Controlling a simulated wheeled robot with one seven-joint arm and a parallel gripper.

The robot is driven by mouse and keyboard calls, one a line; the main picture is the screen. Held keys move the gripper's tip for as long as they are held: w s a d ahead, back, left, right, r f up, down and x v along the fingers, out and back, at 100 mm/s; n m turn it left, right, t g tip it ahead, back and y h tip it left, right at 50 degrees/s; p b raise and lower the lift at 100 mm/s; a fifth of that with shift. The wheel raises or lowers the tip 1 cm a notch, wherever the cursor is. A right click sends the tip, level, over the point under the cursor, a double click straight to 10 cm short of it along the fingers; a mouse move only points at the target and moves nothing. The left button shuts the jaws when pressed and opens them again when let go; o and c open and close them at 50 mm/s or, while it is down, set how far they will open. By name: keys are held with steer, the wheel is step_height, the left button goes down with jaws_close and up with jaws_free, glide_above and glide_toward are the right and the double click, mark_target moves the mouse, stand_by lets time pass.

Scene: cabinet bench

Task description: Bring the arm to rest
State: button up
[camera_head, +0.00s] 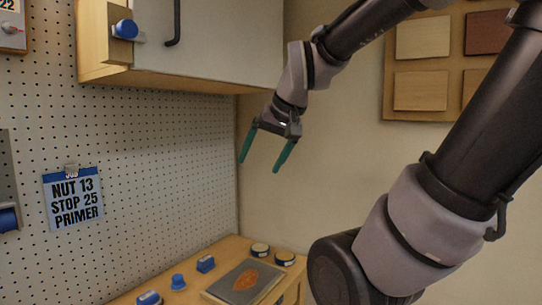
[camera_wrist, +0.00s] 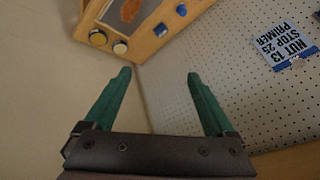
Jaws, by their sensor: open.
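My gripper (camera_head: 260,158) hangs in the air above the bench, with its two green fingers spread apart and nothing between them. It points downward, in front of the pegboard and below the wall cabinet's right end. In the wrist view my gripper (camera_wrist: 157,77) also shows open and empty, with the bench corner and pegboard beyond the fingertips. My arm reaches in from the right side of the head view, bent at the elbow.
A wooden bench (camera_head: 232,250) holds a panel with an orange patch (camera_head: 245,282), blue knobs (camera_head: 206,264) and round dark-rimmed discs (camera_head: 260,249). A wall cabinet (camera_head: 225,45) hangs above. A sign (camera_head: 73,199) is on the pegboard (camera_head: 150,170). Wood samples (camera_head: 421,90) hang at right.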

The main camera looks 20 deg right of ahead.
steer(key=shift+s+d+r+m, duration=0.15)
steer(key=shift+s, duration=0.4)
steer(key=shift+s+d+r+m, duration=0.1)
steer(key=shift+s+r, duration=0.1)
steer(key=shift+s, duration=0.35)
steer(key=shift+s+d+r+m, duration=0.15)
steer(key=shift+s, duration=0.4)
